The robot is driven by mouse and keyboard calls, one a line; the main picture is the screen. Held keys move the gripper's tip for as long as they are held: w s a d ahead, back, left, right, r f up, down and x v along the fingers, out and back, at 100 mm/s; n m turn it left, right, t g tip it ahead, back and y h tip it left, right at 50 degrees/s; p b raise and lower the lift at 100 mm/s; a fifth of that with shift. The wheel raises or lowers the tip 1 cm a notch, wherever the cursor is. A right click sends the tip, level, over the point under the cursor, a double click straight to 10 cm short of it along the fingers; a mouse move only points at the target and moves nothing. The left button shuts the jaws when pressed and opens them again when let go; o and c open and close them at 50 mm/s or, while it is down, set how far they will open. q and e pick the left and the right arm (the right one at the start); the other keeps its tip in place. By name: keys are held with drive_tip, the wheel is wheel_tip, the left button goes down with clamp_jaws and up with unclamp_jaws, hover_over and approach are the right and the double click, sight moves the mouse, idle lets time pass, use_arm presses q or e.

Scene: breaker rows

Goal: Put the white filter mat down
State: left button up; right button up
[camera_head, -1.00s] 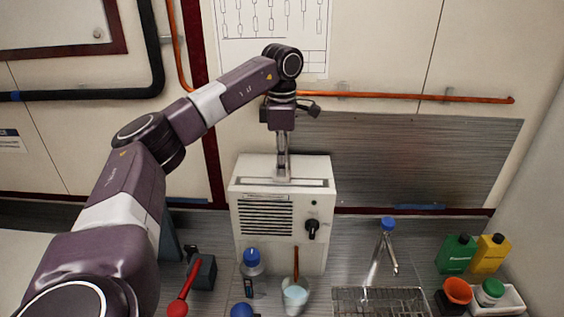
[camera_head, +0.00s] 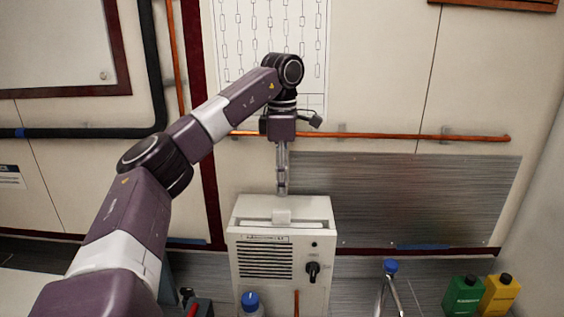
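A small white block-like piece (camera_head: 282,217), which looks like the white filter mat, stands at the slot in the top of a pale grey box unit (camera_head: 322,268). Only its upper part shows; the rest seems to be down in the slot. My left gripper (camera_head: 282,192) points straight down just above and behind this piece, with a small gap in the picture. Its fingers show narrow and edge-on, so their opening is unclear. Nothing is visible between them. My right gripper is out of view.
The box has a vent grille and a black knob (camera_head: 313,271). An orange pipe (camera_head: 380,135) runs along the wall behind. A blue-capped bottle (camera_head: 250,301) stands in front; green (camera_head: 463,296) and yellow (camera_head: 499,294) bottles stand at right.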

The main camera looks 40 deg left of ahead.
use_arm(q)
drive_tip(key=shift+r, duration=3)
